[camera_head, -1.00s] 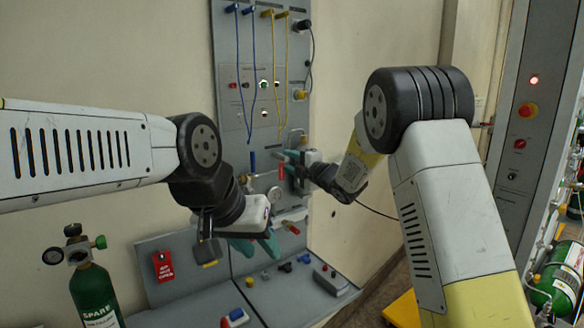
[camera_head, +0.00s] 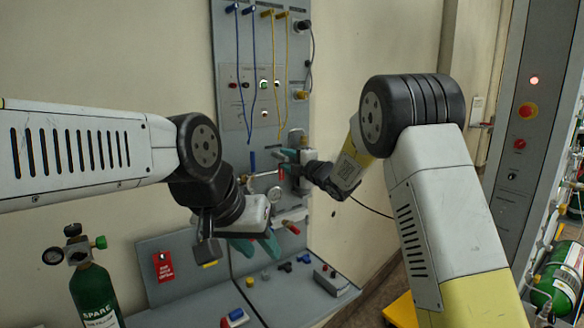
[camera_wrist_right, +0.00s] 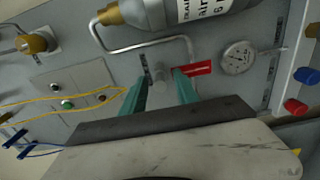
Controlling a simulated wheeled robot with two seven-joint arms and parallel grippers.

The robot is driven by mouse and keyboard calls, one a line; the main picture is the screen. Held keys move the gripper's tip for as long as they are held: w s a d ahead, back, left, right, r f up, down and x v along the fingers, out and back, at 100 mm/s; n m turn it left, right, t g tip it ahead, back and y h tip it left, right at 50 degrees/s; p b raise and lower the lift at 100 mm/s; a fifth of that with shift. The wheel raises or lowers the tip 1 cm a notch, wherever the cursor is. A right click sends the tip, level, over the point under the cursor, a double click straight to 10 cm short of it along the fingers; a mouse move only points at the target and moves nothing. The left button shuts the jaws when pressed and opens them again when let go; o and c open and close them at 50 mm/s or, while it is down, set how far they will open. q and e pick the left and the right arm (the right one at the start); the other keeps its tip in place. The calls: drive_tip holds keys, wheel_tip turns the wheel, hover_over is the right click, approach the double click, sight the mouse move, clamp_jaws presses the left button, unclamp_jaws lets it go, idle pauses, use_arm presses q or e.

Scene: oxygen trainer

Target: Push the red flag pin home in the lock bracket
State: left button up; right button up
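The red flag pin (camera_wrist_right: 193,69) shows in the right wrist view beside the tip of the right-hand finger. Its red flag (camera_head: 281,173) hangs on the wall panel in the head view. My right gripper (camera_wrist_right: 158,85) has its two teal fingers apart, with a small grey fitting (camera_wrist_right: 158,71) between and beyond the tips. I cannot tell whether a finger touches the flag. The pin's shaft and the lock bracket are not clearly visible. My left gripper (camera_head: 255,245) has its teal fingers apart and seemingly empty, lower down and left of the flag.
A labelled cylinder (camera_wrist_right: 190,10) and a bent pipe (camera_wrist_right: 145,45) lie close beyond my right fingers. A gauge (camera_wrist_right: 238,57) is to their right. Blue and yellow cords (camera_head: 280,65) hang above on the panel. A green spare cylinder (camera_head: 94,295) stands at lower left.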

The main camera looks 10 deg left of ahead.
clamp_jaws()
drive_tip(key=v, duration=0.8)
idle(1.5)
